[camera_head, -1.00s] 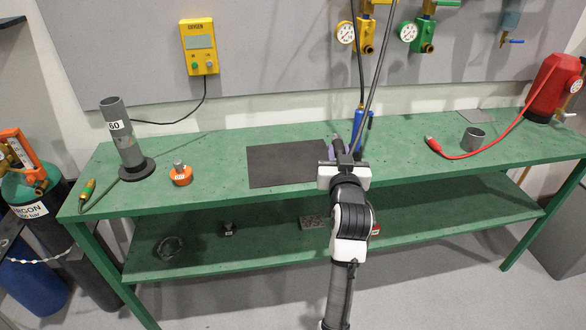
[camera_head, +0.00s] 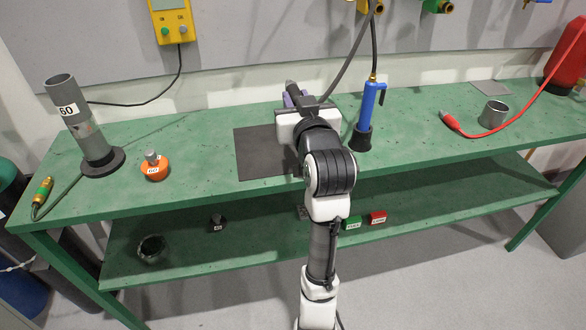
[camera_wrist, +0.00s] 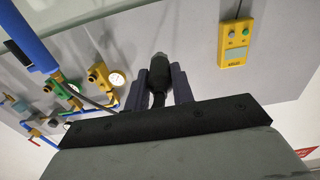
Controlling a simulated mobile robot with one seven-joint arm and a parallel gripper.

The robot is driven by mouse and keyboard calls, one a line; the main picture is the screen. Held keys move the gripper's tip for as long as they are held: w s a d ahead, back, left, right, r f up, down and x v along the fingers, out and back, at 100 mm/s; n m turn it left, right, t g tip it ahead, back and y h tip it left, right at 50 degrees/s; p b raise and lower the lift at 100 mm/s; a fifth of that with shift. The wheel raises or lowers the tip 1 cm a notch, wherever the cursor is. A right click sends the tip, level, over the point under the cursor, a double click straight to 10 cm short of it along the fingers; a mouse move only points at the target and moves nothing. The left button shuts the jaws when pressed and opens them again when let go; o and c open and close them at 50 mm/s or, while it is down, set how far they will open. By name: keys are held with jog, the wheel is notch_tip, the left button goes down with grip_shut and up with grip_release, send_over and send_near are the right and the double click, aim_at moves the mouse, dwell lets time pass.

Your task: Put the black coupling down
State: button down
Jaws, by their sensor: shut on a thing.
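My gripper (camera_head: 295,98) is above the far right part of the black mat (camera_head: 262,160) on the green bench. It is shut on the black coupling (camera_wrist: 159,64), which stands out between the two purple-grey fingers in the wrist view. In the head view only a dark end of the coupling (camera_head: 291,87) shows past my wrist. I cannot tell whether it touches the mat, because my wrist hides its lower side.
A blue torch (camera_head: 369,110) stands just right of my gripper, its hose running up behind. An orange weight (camera_head: 155,170) and grey tube (camera_head: 84,122) stand left. A grey ring (camera_head: 493,114) and red plug (camera_head: 451,121) lie right. The mat's left part is clear.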

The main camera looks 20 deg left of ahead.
notch_tip(320, 180, down, 19)
jog(key=shift+f, duration=0.1)
dwell(0.4)
jog(key=shift+f, duration=0.25)
jog(key=c, duration=1.2)
grip_release()
jog(key=shift+r, duration=0.25)
jog(key=shift+s, duration=0.1)
